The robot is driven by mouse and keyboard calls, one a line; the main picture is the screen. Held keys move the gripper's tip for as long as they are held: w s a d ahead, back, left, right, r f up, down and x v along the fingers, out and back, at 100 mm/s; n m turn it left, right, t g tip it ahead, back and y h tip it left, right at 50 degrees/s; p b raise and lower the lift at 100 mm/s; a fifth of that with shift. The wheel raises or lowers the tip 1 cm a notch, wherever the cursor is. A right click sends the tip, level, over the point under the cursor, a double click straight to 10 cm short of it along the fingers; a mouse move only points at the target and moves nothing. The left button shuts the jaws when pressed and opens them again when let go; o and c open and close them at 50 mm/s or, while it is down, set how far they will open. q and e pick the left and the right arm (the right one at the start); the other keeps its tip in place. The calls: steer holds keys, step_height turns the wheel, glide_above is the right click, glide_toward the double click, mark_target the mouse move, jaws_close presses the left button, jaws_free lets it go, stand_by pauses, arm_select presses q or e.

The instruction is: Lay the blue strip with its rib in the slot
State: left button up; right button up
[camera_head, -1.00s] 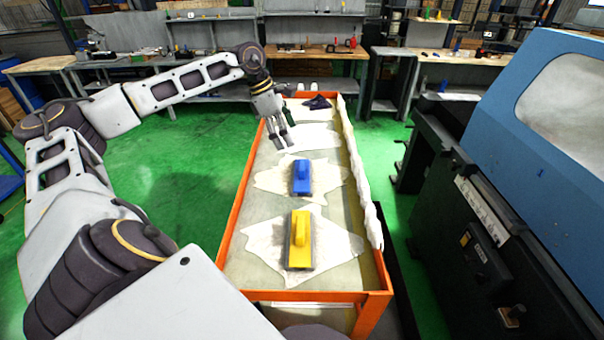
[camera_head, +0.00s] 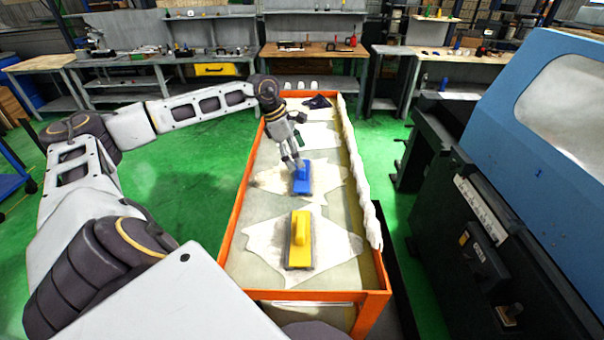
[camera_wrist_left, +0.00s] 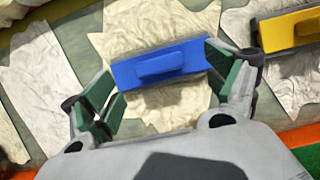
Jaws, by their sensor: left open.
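The blue strip (camera_head: 303,186) lies on a pale, wrinkled cloth (camera_head: 329,177) in the orange-rimmed tray table, its raised rib facing up. In the left wrist view the strip (camera_wrist_left: 191,50) lies across the picture, the block-like rib (camera_wrist_left: 161,64) at its middle. My left gripper (camera_head: 294,164) is above the far end of the strip in the head view. In the wrist view its green-padded fingers (camera_wrist_left: 166,84) are spread, one near each end of the strip. No contact is clear. I cannot make out a slot. My right gripper is not in view.
A yellow block with a raised handle (camera_head: 301,241) lies on another cloth, nearer. The orange rim (camera_head: 237,208) surrounds the tray, with white cloth (camera_head: 361,178) along its right side. The blue and black grinder (camera_head: 545,120) stands right.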

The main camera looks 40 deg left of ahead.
mark_target(302, 171)
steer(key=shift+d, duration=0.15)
arm_select(q)
steer(key=shift+w+f, duration=0.1)
steer(key=shift+f, duration=0.05)
steer(key=shift+w+d+f+p, duration=0.2)
steer(key=shift+f+p, duration=0.2)
steer(key=shift+f, duration=0.25)
steer(key=shift+p+x, duration=0.4)
steer(key=shift+x, duration=1.3)
steer(key=shift+a, duration=0.1)
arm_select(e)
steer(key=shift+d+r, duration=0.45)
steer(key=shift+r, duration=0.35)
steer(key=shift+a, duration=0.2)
arm_select(q)
steer(key=shift+c, duration=0.8)
steer(key=c, duration=1)
